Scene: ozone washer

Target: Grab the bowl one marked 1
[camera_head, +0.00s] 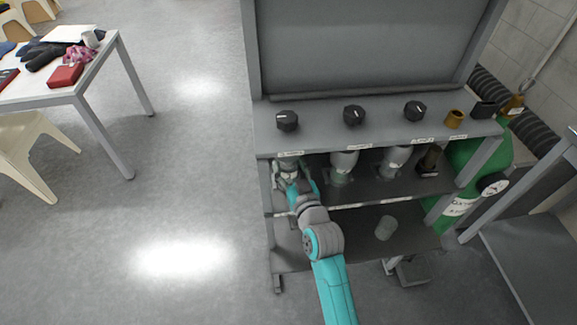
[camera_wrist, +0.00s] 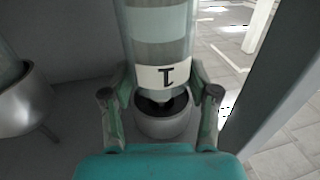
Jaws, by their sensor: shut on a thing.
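Bowl one is a clear cylinder with a white band marked 1 (camera_wrist: 165,45), between the fingers of my gripper (camera_wrist: 160,88) in the wrist view. The 1 looks upside down there. The fingers are shut on its sides near the label. Just below its lower end is a round grey cup with a dark opening (camera_wrist: 163,125); I cannot tell whether the bowl's end is inside it or just above. In the head view my gripper (camera_head: 290,184) is under the left end of the washer's top ledge and largely hides the bowl.
The grey washer (camera_head: 360,125) has several dark knobs on its ledge. Two similar bowls (camera_head: 343,165) (camera_head: 394,160) hang to the right. A grey cylinder (camera_head: 385,228) is on the lower shelf. A green tank (camera_head: 470,190) stands right.

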